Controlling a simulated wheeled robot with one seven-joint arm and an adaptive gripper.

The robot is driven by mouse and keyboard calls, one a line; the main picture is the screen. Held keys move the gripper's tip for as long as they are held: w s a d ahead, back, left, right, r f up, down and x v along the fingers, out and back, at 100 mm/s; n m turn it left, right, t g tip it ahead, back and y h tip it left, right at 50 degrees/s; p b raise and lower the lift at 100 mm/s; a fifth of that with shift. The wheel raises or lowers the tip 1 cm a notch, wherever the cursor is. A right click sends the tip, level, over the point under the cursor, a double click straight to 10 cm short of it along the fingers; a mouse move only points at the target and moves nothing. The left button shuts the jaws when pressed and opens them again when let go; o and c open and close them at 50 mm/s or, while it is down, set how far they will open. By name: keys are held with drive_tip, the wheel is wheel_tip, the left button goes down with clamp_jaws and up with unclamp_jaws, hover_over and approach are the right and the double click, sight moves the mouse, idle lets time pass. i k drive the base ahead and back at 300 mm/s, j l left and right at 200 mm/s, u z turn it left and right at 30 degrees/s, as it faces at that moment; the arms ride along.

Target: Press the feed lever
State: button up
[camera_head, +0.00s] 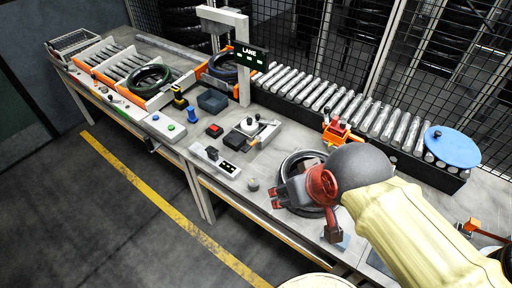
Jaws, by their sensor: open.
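My gripper (277,196) is grey with red parts and hangs over a black tyre (291,163) lying on the grey bench; its jaws are small and apart, with nothing seen between them. I cannot tell for sure which thing is the feed lever. A red upright piece (333,224) stands by a grey plate (341,243) just right of and below my gripper, and could be a lever or part of my arm. A white box with a dark knob and a thin handle (262,132) stands farther back, left of the tyre, apart from my gripper.
A roller conveyor (320,97) runs along the back, with a blue disc (452,146) at its right end. An orange fixture (338,132) stands before it. A switch box (215,160) and a grey knob (253,184) lie left. A LANE sign (250,55) hangs from a white post.

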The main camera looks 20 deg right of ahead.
sight(245, 147)
drive_tip(key=i+j+u, duration=0.45)
drive_tip(key=i, duration=0.45)
drive_tip(key=j, duration=0.1)
